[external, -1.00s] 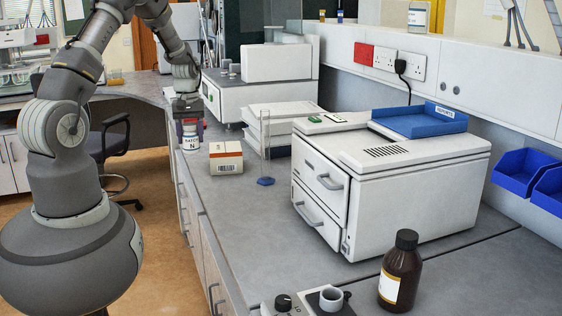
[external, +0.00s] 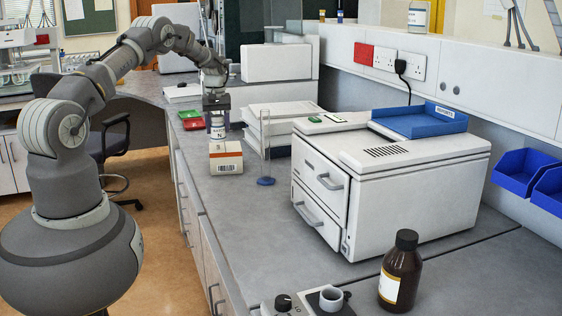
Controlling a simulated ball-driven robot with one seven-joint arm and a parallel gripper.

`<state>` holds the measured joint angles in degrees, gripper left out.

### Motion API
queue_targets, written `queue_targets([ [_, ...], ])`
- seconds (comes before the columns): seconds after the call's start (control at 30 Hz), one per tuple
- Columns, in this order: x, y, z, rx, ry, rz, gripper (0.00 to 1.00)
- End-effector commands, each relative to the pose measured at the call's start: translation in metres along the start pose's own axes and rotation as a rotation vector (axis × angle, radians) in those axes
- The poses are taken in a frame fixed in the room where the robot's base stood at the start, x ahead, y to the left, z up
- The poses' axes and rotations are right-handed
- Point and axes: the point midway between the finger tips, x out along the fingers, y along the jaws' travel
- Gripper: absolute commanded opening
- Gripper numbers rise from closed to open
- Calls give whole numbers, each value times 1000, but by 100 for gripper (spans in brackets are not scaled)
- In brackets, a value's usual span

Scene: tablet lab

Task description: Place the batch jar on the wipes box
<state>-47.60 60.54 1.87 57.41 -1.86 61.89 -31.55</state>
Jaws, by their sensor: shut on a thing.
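The batch jar (external: 217,130) is a small white-labelled jar with black lettering. My gripper (external: 217,113) is shut on its upper part and holds it upright. The wipes box (external: 226,161) is a small white and orange carton with a barcode, standing on the grey bench. The jar's lower end shows right at the far edge of the box's top face. I cannot tell whether it touches the box or is just above or behind it. My gripper hides the jar's top.
A glass cylinder with a blue foot (external: 265,180) stands close right of the box. A stack of white trays (external: 283,123) is behind it. Red and green items (external: 192,120) lie to the left. A white instrument (external: 390,185) fills the right.

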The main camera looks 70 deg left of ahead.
Motion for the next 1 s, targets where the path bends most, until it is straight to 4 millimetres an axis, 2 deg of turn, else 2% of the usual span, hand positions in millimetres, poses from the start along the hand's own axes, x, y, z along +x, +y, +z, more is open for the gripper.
queue_targets([
  [0.03,12,-1,2,0,-6,-3,24],
  [0.17,32,-1,2,1,-4,-3,24],
  [0.53,37,-1,2,1,-2,-2,24],
  [0.57,38,-1,2,1,-3,-2,60],
  [0.67,37,-1,2,1,-3,-2,83],
  [1.0,32,-1,2,1,-3,-2,83],
])
